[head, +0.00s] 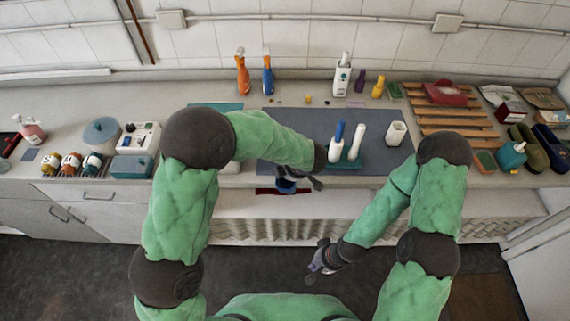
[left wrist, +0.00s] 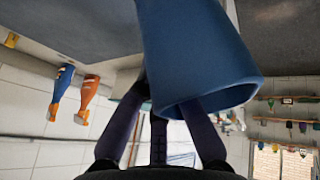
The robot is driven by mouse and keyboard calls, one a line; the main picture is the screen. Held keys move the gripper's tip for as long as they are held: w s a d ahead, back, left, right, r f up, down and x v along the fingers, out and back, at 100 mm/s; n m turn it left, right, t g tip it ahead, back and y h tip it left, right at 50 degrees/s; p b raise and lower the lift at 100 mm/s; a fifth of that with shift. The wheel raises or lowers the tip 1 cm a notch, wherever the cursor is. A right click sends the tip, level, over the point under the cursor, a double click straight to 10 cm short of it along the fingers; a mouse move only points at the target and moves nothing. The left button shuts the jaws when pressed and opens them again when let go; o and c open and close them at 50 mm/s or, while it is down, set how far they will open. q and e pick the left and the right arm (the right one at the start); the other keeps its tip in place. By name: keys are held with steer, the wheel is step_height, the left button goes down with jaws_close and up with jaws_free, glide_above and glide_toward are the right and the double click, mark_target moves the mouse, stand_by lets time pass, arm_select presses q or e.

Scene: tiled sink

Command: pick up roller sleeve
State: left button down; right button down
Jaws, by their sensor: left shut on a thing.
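A blue hollow tube with an open end, which looks like the roller sleeve (left wrist: 200,55), fills the upper middle of the left wrist view. My left gripper (left wrist: 166,105) is shut on it, with dark fingers at its lower edge. In the head view my left gripper (head: 298,183) is just in front of the counter's front edge, with a bit of blue at it; the forearm hides part of the counter. My right gripper (head: 318,264) hangs low over the floor, apart from the counter; its jaws are too small to read.
A teal tray (head: 345,166) with a blue and a white upright thing stands on the grey mat (head: 300,118), beside a white cup (head: 396,133). Spray bottles (head: 242,75) stand behind. A wooden rack (head: 440,105) is at right. The floor before the counter is clear.

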arm_select(q)
steer(key=shift+r+m+g+p, duration=0.15)
steer(key=shift+g+p, duration=0.8)
steer(key=shift+p, duration=3.25)
steer(key=shift+r+m+g+p, duration=0.15)
steer(key=shift+g+p, duration=0.8)
steer(key=shift+p, duration=3.25)
steer(key=shift+f+p, duration=0.15)
steer(key=shift+p, duration=0.45)
steer(key=shift+f+g, duration=0.15)
steer(key=shift+g, duration=0.15)
